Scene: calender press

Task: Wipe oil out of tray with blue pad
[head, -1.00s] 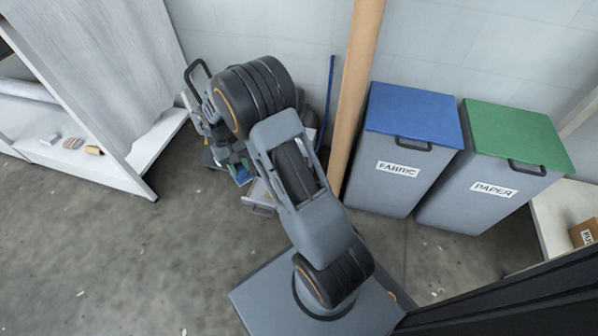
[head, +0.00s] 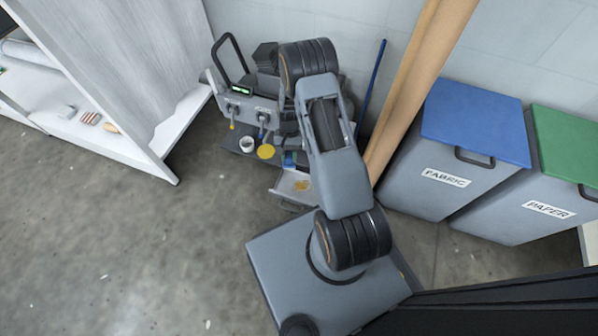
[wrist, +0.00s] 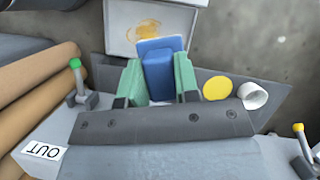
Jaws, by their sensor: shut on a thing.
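The blue pad (wrist: 158,72) sits between the green fingers of my gripper (wrist: 158,80), which is shut on it. The pad's lighter, pale-edged far end points toward the tray (wrist: 118,14) at the top of the wrist view. A yellow-brown oil patch (wrist: 143,31) lies in the tray, just beyond the pad. I cannot tell whether the pad touches the tray. In the head view the tray (head: 285,186) juts out low from the machine, with oil (head: 302,186) in it. My arm hides most of the gripper there.
A white cup (wrist: 252,96) and a yellow disc (wrist: 217,88) stand right of the gripper on a dark shelf. A green-topped lever (wrist: 76,66) and brown rolls (wrist: 40,77) are at left. Fabric (head: 447,178) and paper (head: 548,210) bins stand right. Open floor lies left.

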